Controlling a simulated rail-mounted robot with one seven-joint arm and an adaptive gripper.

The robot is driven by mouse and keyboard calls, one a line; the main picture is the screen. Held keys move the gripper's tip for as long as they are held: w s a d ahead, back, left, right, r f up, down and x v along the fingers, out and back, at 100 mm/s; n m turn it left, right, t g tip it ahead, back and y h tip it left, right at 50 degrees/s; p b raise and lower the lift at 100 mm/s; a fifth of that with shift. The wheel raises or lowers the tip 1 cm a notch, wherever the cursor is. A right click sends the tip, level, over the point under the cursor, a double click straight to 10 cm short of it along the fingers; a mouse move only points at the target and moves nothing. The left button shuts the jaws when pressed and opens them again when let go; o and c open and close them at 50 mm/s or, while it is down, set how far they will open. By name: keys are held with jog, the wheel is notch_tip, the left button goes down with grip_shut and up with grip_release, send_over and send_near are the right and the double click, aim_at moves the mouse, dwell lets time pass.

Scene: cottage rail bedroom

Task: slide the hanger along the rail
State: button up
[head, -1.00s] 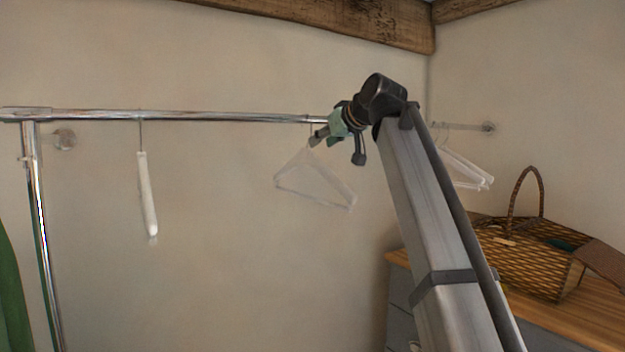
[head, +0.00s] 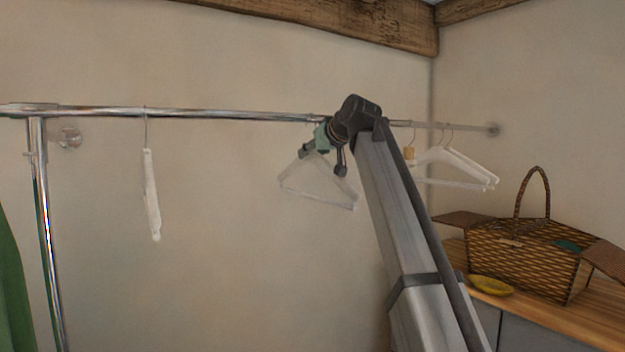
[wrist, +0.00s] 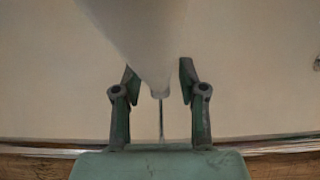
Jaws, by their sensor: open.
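A pale, see-through hanger (head: 318,204) hangs from the chrome rail (head: 225,113) near the middle of the head view. My gripper (head: 322,160) is just below the rail, at the top of this hanger. In the wrist view my gripper's (wrist: 160,80) two fingers are apart, one on each side of the hanger's neck and thin metal hook (wrist: 161,120). I cannot tell whether either finger touches it. The hanger body (wrist: 135,35) is large and blurred there. The rail (wrist: 50,152) crosses low, partly hidden by my gripper's base.
A white hanger (head: 151,195) hangs edge-on at left. Several white hangers (head: 465,168) hang at right, near a small tan piece (head: 409,153). A wicker basket (head: 525,250) and a yellow object (head: 490,286) are on the wooden top. The rail between left and middle hangers is clear.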

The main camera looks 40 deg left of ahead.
grip_shut()
jog(key=shift+s, duration=0.15)
jog(key=s+a, duration=0.4)
jog(key=s, duration=0.9)
jog(key=s+a+p, duration=0.1)
jog(key=s+a, duration=0.4)
jog(key=s, duration=0.8)
jog(key=shift+s, duration=0.4)
dwell(2.4)
jog(key=shift+s, duration=0.1)
jog(key=s, duration=0.1)
jog(key=s+a, duration=0.1)
jog(key=s, duration=0.3)
jog(key=shift+a, duration=0.3)
dwell(0.6)
